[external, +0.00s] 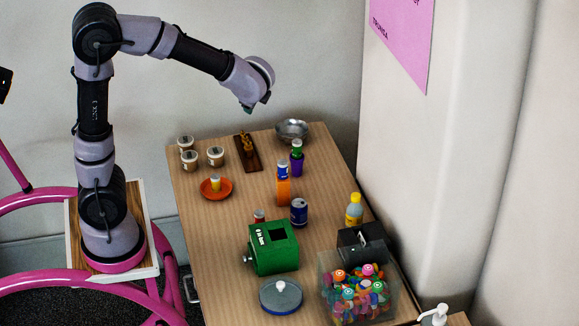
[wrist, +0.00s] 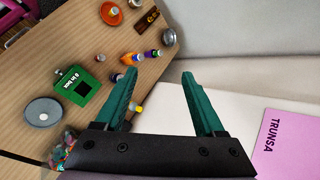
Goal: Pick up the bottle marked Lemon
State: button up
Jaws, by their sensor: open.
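In the wrist view a yellow-capped bottle (wrist: 136,107) shows partly, beside my left finger. A purple bottle with a green cap (external: 297,165) and an orange bottle with a blue cap (external: 283,185) stand farther back, their labels unreadable. My gripper (external: 247,109) is high above the table's back part, apart from every bottle. Its teal fingers (wrist: 159,73) are open with nothing between them.
Cups, an orange plate (external: 216,189) and a metal bowl (external: 292,129) stand farther back. A wall (external: 430,180) rises along the right.

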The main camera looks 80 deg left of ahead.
jog(key=w+a+f+m+y, duration=0.45)
jog(key=w+f, duration=0.35)
jog(key=w, duration=0.5)
jog(key=m+t, duration=1)
jog(key=m, duration=0.4)
send_over(354, 199)
notch_tip(354, 199, down, 27)
jog(key=shift+h, duration=0.25)
notch_tip(354, 199, down, 7)
jog(key=shift+s+d+r, duration=0.1)
jog(key=shift+s+d, duration=0.05)
jog(key=x, duration=0.5)
jog(key=shift+c, duration=0.3)
grip_shut()
